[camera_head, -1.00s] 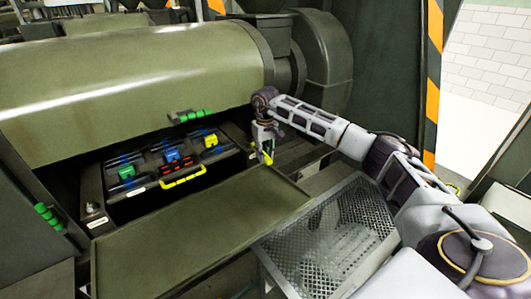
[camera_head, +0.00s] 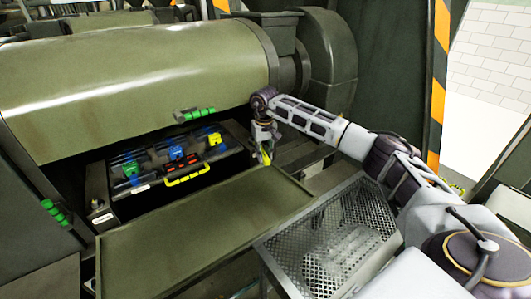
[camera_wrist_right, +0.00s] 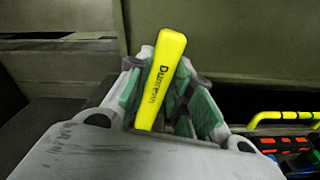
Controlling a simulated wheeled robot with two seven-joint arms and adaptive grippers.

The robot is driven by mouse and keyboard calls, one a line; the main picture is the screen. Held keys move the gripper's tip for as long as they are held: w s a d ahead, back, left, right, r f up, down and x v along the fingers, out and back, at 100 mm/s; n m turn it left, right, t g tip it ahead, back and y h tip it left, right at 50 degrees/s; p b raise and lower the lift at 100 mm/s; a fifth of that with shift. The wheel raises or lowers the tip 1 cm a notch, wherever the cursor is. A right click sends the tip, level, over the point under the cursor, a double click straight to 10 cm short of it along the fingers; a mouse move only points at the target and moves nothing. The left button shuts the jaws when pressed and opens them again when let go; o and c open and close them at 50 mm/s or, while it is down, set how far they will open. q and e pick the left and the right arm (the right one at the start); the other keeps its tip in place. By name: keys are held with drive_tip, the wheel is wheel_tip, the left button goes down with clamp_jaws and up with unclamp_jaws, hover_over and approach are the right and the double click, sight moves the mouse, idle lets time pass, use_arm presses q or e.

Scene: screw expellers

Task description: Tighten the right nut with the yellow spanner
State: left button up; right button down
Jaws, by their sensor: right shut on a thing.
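The yellow spanner (camera_wrist_right: 160,82) is in my right gripper, which shows best in the right wrist view (camera_wrist_right: 172,105). Its green-padded fingers are shut around the yellow handle, which bears dark lettering and tilts slightly right at its top. In the head view my right gripper (camera_head: 264,147) hangs at the right end of the machine's opening, with a small part of the spanner (camera_head: 266,157) showing. The spanner's working end cannot be made out. I cannot pick out the right nut in either view. My left gripper is not in view.
A dark unit (camera_head: 128,205) with green, blue and yellow blocks and a yellow handle (camera_head: 187,175) sits in the opening. A flat olive panel (camera_head: 200,225) lies in front. A perforated metal tray (camera_head: 335,225) stands below my right arm. Green grips (camera_head: 55,211) are at the left.

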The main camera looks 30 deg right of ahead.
drive_tip(key=shift+w+a, duration=0.1)
drive_tip(key=shift+a, duration=0.1)
idle(0.4)
drive_tip(key=shift+w+a+m, duration=0.15)
drive_tip(key=shift+a+m, duration=0.5)
drive_tip(key=shift+m, duration=0.15)
drive_tip(key=shift+a, duration=0.2)
drive_tip(key=shift+w+a+m, duration=0.35)
drive_tip(key=shift+a+m, duration=0.25)
drive_tip(key=shift+m, duration=0.2)
drive_tip(key=shift+a, duration=0.15)
drive_tip(key=shift+w+a+m, duration=0.4)
drive_tip(key=shift+a+m, duration=0.2)
drive_tip(key=shift+m, duration=0.2)
drive_tip(key=shift+s+d+n, duration=0.3)
drive_tip(key=shift+d+n, duration=0.2)
drive_tip(key=shift+d, duration=0.05)
idle(0.6)
